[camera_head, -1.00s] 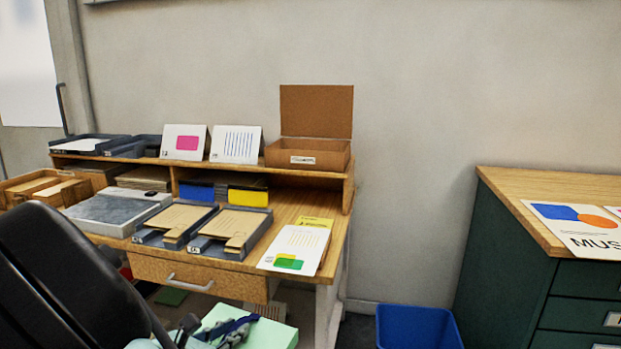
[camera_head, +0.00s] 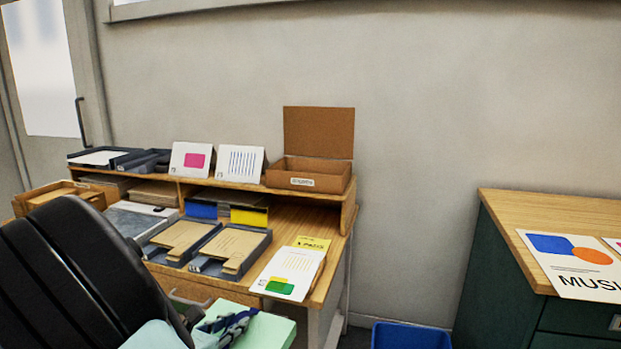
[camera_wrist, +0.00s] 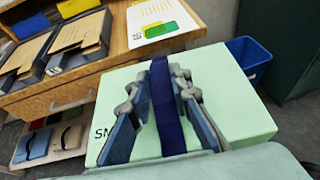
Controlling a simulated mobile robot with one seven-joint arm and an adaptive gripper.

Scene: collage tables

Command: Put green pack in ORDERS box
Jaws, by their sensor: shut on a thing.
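The green pack is a pale green box with a dark blue band. In the wrist view the green pack (camera_wrist: 230,105) fills the middle, and my gripper (camera_wrist: 163,75) is shut on it around the band. In the head view the green pack (camera_head: 272,326) is at the bottom, in front of the desk, with my gripper (camera_head: 232,324) on its top. An open brown cardboard box (camera_head: 310,174) with its lid raised stands on the desk's upper shelf. Its front label (camera_head: 302,182) is too small to read. My arm hides the lower left.
The wooden desk (camera_head: 292,222) holds grey trays with brown envelopes (camera_head: 232,248) and a white sheet (camera_head: 289,270) at its right front. Two cards (camera_head: 241,163) stand left of the cardboard box. A blue bin (camera_head: 411,336) and a green cabinet (camera_head: 503,275) are to the right.

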